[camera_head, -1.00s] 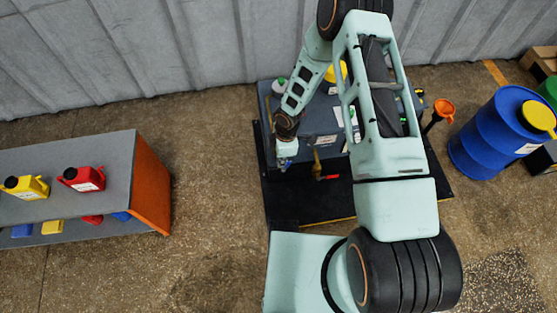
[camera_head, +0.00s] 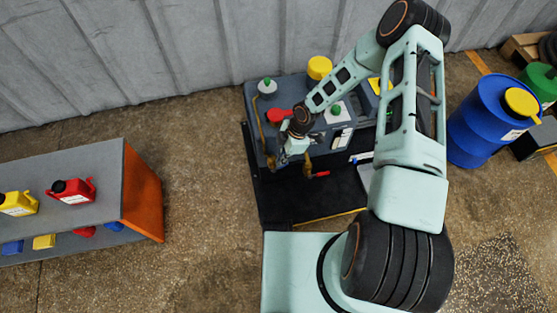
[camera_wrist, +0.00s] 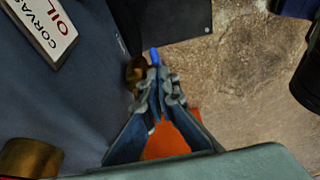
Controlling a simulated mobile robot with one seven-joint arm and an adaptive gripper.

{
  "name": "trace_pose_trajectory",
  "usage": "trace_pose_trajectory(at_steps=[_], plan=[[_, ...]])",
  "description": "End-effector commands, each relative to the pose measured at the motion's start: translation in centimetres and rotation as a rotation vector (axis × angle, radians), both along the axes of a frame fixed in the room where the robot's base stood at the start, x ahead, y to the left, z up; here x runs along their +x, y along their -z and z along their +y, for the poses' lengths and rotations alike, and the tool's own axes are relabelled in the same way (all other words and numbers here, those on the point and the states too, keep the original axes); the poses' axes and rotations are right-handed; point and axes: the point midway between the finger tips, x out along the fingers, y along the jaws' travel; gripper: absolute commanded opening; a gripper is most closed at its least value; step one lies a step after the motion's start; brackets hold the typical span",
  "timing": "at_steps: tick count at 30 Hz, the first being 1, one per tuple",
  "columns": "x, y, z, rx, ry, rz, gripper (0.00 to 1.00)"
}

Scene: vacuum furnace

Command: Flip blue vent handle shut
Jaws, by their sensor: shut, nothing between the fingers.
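The blue vent handle (camera_wrist: 154,57) shows as a small blue tip just beyond my fingertips in the wrist view. A brass fitting (camera_wrist: 136,72) sits beside it, at the left of the fingers. My gripper (camera_wrist: 158,88) is shut and empty, with its fingertips close to the handle. Whether they touch it I cannot tell. In the head view my gripper (camera_head: 285,158) is at the front left edge of the grey furnace unit (camera_head: 262,97). The blue handle cannot be made out clearly there.
A brass valve with a red handle (camera_head: 320,174) is just right of my gripper. A red part (camera_head: 278,115) and a yellow cap (camera_head: 319,67) are on the unit. A blue drum (camera_head: 481,123) stands right, a shelf (camera_head: 95,185) left. Open floor lies between shelf and unit.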

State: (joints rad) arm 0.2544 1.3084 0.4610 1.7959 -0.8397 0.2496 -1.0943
Motion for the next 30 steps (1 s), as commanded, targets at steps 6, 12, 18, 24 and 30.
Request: trace_pose_trajectory(at_steps=[6,12,18,24,30], plan=[[0.2,0.6,-0.8,0.103,0.01,0.028,0.0],[0.3,0.8,-1.3,0.15,-0.001,0.039,0.0],[0.5,1.7,-2.2,0.149,0.001,0.039,0.0],[0.6,1.6,-2.4,0.149,-0.001,0.039,0.0],[0.6,1.7,-2.3,0.149,-0.001,0.039,0.0]])
